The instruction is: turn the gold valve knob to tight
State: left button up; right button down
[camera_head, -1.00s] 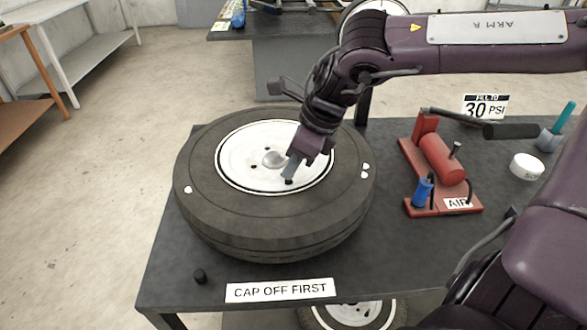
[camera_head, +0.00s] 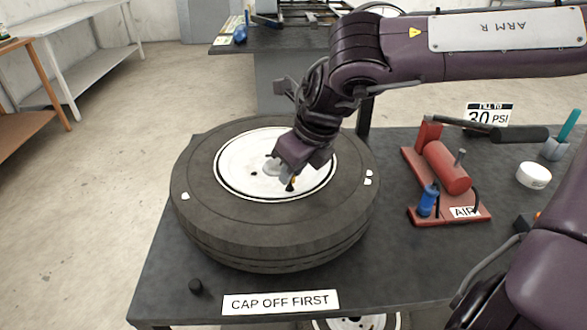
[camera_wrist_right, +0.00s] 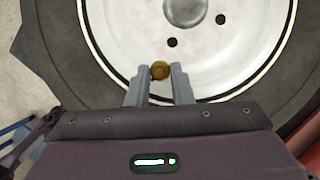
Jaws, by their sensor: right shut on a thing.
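The gold valve knob (camera_wrist_right: 160,71) sits near the white wheel rim's edge, between the two grey fingertips of my right gripper (camera_wrist_right: 161,76) in the right wrist view. The gripper is shut on it from both sides. In the head view only a little of the gold knob (camera_head: 292,181) shows beside a dark stem, below my right gripper (camera_head: 282,173), and the rest is hidden by the fingers. The tire (camera_head: 270,235) lies flat on the dark table. My left gripper is not in view.
A small black cap (camera_head: 195,286) stands by the "CAP OFF FIRST" sign (camera_head: 280,302) at the table's front. A red foot pump (camera_head: 446,168) with a black pedal and a white tub (camera_head: 534,175) stand at the right. A rounded hub (camera_wrist_right: 186,8) is at the rim's centre.

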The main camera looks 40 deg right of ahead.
jog(key=c, duration=1.3)
grip_release()
jog(key=shift+r, duration=0.1)
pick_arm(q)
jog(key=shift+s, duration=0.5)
pick_arm(e)
jog(key=v, duration=0.7)
jog(key=shift+s+r, duration=0.2)
jog(key=shift+r, duration=0.05)
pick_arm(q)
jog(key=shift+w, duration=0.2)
